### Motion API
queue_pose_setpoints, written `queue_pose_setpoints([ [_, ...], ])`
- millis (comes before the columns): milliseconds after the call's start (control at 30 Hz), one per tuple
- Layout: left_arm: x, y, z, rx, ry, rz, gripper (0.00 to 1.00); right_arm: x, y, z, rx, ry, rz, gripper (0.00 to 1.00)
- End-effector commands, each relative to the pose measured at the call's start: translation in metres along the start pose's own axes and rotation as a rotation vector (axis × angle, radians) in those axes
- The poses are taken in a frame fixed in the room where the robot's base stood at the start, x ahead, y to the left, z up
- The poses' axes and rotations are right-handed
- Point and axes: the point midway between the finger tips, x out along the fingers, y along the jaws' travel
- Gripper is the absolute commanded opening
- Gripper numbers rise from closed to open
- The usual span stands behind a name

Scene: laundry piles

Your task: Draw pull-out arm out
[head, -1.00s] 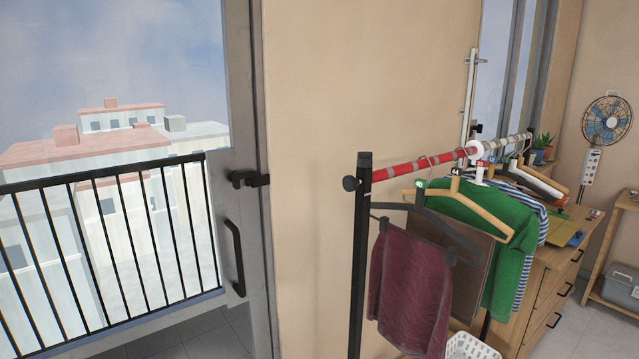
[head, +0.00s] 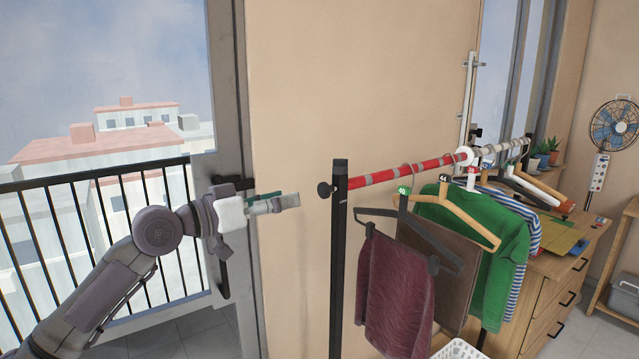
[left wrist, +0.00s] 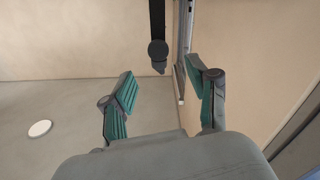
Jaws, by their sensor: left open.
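The clothes rack's black upright post (head: 338,265) stands right of my left gripper in the head view. A round black knob (head: 324,190) sticks out near its top, toward the gripper; I take it for the pull-out arm's end. My left gripper (head: 297,198) is level with the knob, a small gap to its left in the picture, and touches nothing visible. In the left wrist view the post's end and its knob (left wrist: 158,49) show beyond and between the open, empty teal-padded fingers (left wrist: 160,85). My right gripper is not in view.
A red-and-grey rail (head: 395,174) runs back from the post with hangers and clothes, including a maroon cloth (head: 398,292) and a green shirt (head: 500,245). A white basket (head: 458,349) is below. A wall (head: 300,100) and balcony door frame are behind my gripper.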

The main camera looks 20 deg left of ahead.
Motion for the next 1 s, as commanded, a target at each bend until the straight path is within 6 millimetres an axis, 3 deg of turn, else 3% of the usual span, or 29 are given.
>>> queue_pose_setpoints([
  [33,0.013,0.003,-0.006,-0.003,0.002,0.004,0.59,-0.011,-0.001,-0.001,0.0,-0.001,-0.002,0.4],
  [200,0.05,0.003,-0.005,-0.002,0.001,0.003,0.59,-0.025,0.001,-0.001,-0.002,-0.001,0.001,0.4],
  [400,0.082,0.001,-0.003,-0.001,0.001,0.001,0.59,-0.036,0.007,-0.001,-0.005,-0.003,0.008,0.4],
  [600,0.096,0.0,-0.001,0.0,0.0,0.0,0.59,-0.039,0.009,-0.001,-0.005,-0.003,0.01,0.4],
  [867,0.097,0.0,0.0,0.001,0.0,-0.001,0.59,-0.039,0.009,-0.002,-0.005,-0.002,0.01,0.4],
  [1000,0.097,0.0,0.0,0.0,0.0,-0.001,0.41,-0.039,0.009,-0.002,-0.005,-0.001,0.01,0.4],
])
